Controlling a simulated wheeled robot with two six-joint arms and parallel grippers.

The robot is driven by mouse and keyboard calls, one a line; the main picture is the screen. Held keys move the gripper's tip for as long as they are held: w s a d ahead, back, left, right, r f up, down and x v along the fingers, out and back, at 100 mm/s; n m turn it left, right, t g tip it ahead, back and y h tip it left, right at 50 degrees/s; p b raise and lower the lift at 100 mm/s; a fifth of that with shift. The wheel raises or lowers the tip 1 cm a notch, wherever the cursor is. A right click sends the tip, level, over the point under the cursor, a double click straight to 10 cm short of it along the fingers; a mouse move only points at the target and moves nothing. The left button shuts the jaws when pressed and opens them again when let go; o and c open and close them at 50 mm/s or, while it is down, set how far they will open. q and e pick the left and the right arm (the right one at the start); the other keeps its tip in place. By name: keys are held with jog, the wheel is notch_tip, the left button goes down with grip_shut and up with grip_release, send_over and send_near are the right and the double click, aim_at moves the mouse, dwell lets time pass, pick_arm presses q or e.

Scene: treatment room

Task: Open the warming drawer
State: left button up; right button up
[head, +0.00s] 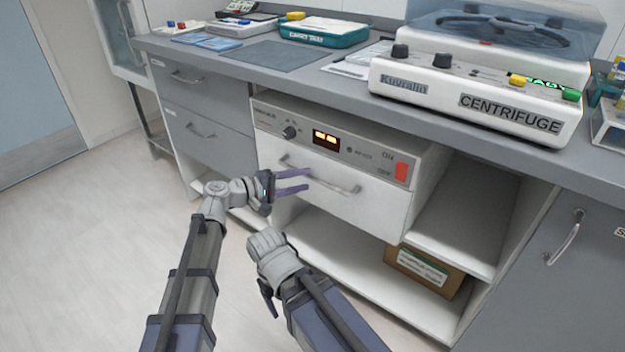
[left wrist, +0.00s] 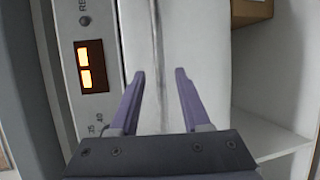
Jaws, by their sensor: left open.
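The warming drawer (head: 335,192) is a white front under a control panel with an orange lit display. It looks shut, roughly flush with the panel. Its long metal bar handle (head: 345,188) runs across the front. My left gripper (head: 306,181) is open at the left part of this handle. In the left wrist view the handle (left wrist: 157,50) runs between the two purple fingers (left wrist: 159,74), with space on both sides; I see no grip on it. My right gripper (head: 268,297) hangs low in front of the unit, away from the drawer; its fingers are mostly hidden.
The control panel (head: 330,143) has a knob and a red switch. An open shelf below holds a cardboard box (head: 425,270). Grey drawers (head: 205,135) stand left, a grey door (head: 580,260) right. A centrifuge (head: 480,85) sits on the counter. The floor at left is clear.

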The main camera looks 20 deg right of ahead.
aim_at(310, 178)
pick_arm(q)
jog(key=shift+x, duration=2)
grip_shut()
jog(key=shift+b, duration=0.3)
